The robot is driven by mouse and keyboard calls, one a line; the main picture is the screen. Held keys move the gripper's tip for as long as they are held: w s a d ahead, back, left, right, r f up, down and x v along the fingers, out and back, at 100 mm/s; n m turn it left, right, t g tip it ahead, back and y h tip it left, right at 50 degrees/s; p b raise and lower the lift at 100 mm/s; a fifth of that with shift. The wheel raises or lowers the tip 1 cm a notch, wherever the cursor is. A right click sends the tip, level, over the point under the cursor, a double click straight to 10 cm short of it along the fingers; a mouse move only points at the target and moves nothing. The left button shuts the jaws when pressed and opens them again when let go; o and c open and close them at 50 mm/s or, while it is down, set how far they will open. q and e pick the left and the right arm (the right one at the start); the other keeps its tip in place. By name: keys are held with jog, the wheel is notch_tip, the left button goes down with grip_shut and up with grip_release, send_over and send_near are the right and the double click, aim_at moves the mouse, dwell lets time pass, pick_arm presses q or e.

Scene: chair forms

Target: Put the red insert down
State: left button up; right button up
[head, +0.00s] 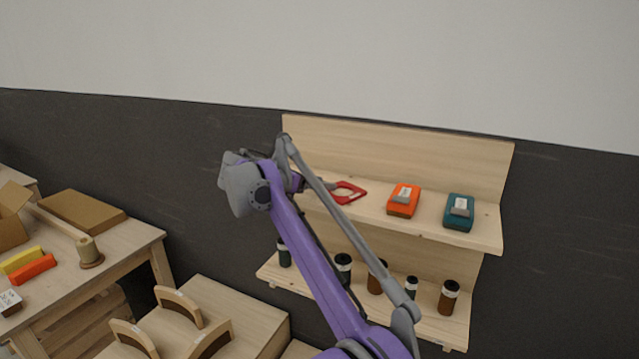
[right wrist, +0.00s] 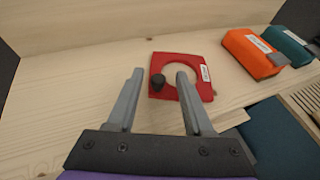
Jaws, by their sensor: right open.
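The red insert (right wrist: 203,85) is a flat red plate with a round hole, a black knob and a white label. It lies flat on the upper wooden shelf (right wrist: 75,80) in the right wrist view. In the head view the red insert (head: 347,191) shows partly behind my right arm. In the head view the right gripper (head: 308,184) is largely hidden by the arm. My left gripper is not in view.
An orange box (head: 403,200) and a teal box (head: 458,211) stand right of the insert on the upper shelf. A wooden table (head: 125,240) with blocks is at the left.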

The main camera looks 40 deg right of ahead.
jog(key=shift+r, duration=0.1)
jog(key=shift+a+r, duration=0.1)
jog(key=shift+a, duration=0.15)
jog(key=w+v, duration=0.1)
jog(key=v, duration=1)
jog(key=shift+s+a+p, duration=0.25)
jog(key=shift+s+p, duration=0.15)
jog(key=shift+s, duration=0.1)
jog(key=s+a+f+m+t+y, duration=0.1)
jog(key=s+a+f+m+y, duration=0.3)
jog(key=s+f, duration=0.5)
jog(key=s+a+f+m+t+y, duration=0.2)
jog(key=s+a+f+m+y, duration=0.3)
jog(key=f, duration=1)
jog(key=s+a+f+m+t+y, duration=0.1)
jog(key=s+a+f+m+y, duration=0.3)
jog(key=s+f+m, duration=0.6)
jog(key=s+a+f, duration=0.2)
jog(key=s, duration=0.2)
jog(key=shift+s+a+f+t, duration=0.3)
jog(key=shift+s+a+f, duration=0.05)
